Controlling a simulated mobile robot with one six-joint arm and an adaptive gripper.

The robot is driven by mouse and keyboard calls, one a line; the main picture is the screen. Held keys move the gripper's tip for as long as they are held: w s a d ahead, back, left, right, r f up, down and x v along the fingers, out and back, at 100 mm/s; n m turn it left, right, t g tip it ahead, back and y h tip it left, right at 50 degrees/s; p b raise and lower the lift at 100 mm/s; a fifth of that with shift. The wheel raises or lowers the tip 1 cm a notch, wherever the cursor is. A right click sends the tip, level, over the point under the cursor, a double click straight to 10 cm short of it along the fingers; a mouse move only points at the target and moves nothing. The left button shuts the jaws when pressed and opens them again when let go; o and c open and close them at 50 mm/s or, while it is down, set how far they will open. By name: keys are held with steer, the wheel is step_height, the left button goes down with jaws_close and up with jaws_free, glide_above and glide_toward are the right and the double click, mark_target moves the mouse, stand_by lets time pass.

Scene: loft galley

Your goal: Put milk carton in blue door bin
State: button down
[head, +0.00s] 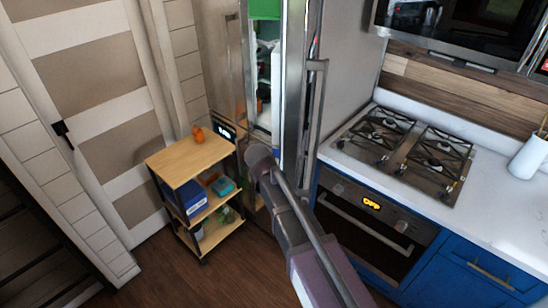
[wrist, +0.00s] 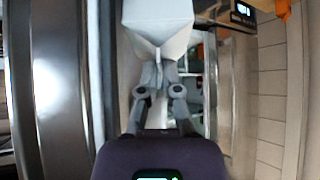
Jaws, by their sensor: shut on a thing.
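In the wrist view, my gripper (wrist: 161,82) is shut on the folded top of the pale milk carton (wrist: 158,22), which extends past the top of the picture. In the head view my arm reaches to the steel fridge (head: 300,75), and I cannot clearly make out the gripper or the carton there. The fridge stands open, with a lit interior (head: 264,70) showing in a narrow strip. A green bin (head: 265,8) shows at the top of that strip.
A wooden-topped cart (head: 190,158) with an orange item (head: 198,133) on top and a blue box (head: 190,198) on a shelf stands left of the fridge. The stove (head: 400,150) and white counter (head: 480,165) are on the right. Brown floor is clear in front of the cart.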

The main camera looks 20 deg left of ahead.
stand_by(0.3)
steer(key=shift+w+a+r+g+p, duration=0.15)
steer(key=shift+w+r+g+p, duration=0.2)
steer(key=shift+w+p, duration=0.4)
steer(key=shift+w+a+r+g+p, duration=0.1)
steer(key=shift+w+a+g+p, duration=0.05)
steer(key=shift+w+g+p, duration=1.05)
steer(key=shift+s+f+b, duration=0.2)
steer(key=shift+f+b, duration=0.75)
steer(key=c, duration=0.8)
jaws_free()
steer(key=shift+f, duration=0.1)
steer(key=shift+r, duration=0.2)
